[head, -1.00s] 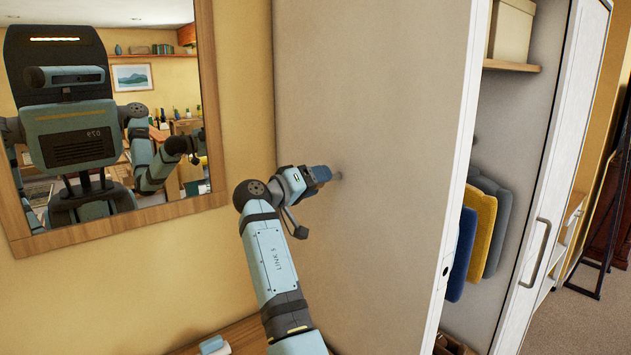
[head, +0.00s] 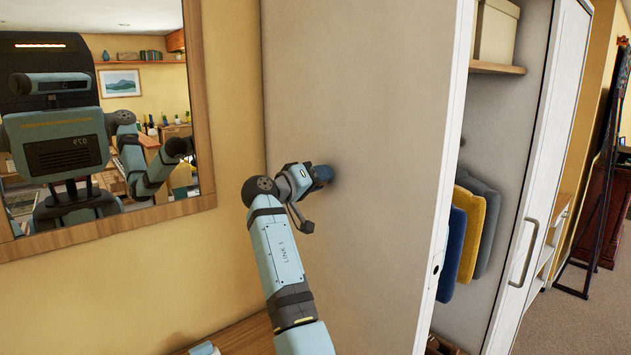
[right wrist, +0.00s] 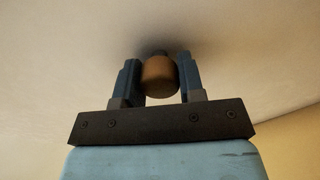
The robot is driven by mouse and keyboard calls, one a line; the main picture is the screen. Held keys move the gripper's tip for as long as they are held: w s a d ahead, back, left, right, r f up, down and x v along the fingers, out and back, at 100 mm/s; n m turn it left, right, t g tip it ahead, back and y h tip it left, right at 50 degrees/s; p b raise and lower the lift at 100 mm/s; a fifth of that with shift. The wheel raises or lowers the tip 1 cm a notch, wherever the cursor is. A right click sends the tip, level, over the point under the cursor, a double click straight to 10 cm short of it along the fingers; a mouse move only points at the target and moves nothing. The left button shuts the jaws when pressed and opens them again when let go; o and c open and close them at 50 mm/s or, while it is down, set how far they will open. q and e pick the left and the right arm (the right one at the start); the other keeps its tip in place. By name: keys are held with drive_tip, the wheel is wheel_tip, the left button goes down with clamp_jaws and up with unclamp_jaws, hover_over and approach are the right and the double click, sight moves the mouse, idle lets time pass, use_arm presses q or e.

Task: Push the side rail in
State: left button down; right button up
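The side rail's round wooden knob (right wrist: 160,76) shows in the right wrist view, close to the pale side panel (head: 370,120) of the wardrobe. The two blue fingers of my right gripper (right wrist: 160,80) stand on either side of the knob and appear closed on it. A dark patch of shadow lies on the panel just behind the knob. In the head view my right gripper (head: 326,175) is right up against the panel and hides the knob and any rail behind it. My left gripper is not in view.
A wood-framed mirror (head: 205,110) hangs on the yellow wall at left and reflects me. The wardrobe's open front shows a shelf with a box (head: 495,32) and hanging clothes (head: 465,235). A white door with a handle (head: 525,250) stands at right. A wooden surface (head: 240,338) lies below.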

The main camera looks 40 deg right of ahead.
drive_tip(key=o, duration=0.3)
drive_tip(key=shift+d+r, duration=0.1)
drive_tip(key=shift+d, duration=0.1)
drive_tip(key=shift+o, duration=0.2)
drive_tip(key=shift+d, duration=0.1)
drive_tip(key=shift+a, duration=0.25)
drive_tip(key=s+a+b, duration=0.1)
drive_tip(key=a+b, duration=0.3)
drive_tip(key=a, duration=0.9)
drive_tip(key=shift+a+b, duration=0.15)
drive_tip(key=shift+b, duration=0.15)
